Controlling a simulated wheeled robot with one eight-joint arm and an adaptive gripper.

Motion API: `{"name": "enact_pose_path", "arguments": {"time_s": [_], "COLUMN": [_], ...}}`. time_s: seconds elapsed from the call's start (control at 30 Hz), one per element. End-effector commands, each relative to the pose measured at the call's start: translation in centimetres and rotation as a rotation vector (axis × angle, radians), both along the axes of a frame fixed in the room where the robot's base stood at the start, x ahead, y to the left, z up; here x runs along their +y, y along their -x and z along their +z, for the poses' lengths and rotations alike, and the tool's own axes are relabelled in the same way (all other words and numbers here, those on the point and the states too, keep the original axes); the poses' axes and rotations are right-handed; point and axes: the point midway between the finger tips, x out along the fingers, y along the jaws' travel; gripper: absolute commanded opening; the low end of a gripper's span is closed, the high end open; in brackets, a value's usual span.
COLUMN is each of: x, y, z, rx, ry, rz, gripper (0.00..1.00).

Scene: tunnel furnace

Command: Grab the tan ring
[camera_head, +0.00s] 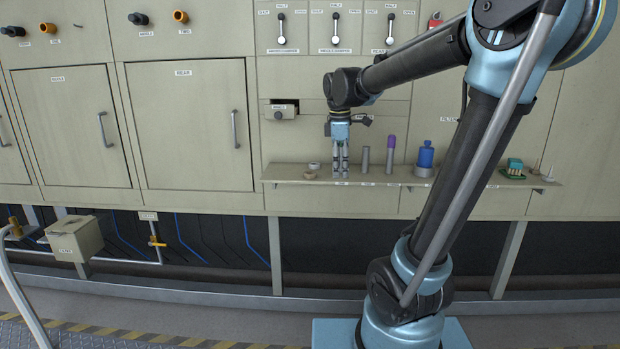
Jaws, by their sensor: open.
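A small tan ring (310,175) lies flat near the left end of the narrow shelf (400,182), at its front. A greyish round piece (314,165) lies just behind it. My gripper (340,172) hangs pointing down, just right of the tan ring, with its two fingertips low at the shelf. The fingers are open with a narrow gap, and I see nothing held between them. At this size I cannot tell whether the fingertips touch the shelf.
Right of my gripper stand a grey cylinder (364,160), a purple-topped rod (391,155) and a blue bottle (426,155). A green-and-tan object (514,168) sits farther right, partly past my arm. The cabinet panel rises behind; a drawer-like box (281,111) juts out above the shelf.

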Motion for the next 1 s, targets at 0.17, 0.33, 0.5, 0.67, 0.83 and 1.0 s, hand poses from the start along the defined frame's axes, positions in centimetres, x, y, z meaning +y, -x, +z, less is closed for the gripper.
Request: {"name": "enact_pose_path", "arguments": {"time_s": [0.17, 0.33, 0.5, 0.67, 0.83, 1.0], "x": [4.5, 8.0, 10.0, 10.5, 10.4, 10.4], "y": [-4.5, -7.5, -9.0, -9.4, -9.5, -9.7], "z": [1.5, 2.2, 2.4, 1.8, 0.3, -1.2], "rx": [0.032, 0.057, 0.074, 0.078, 0.078, 0.078], "ry": [0.041, 0.07, 0.088, 0.092, 0.092, 0.092], "rz": [0.277, 0.487, 0.605, 0.639, 0.638, 0.637], "gripper": [0.63, 0.63, 0.63, 0.63, 0.63, 0.63]}}
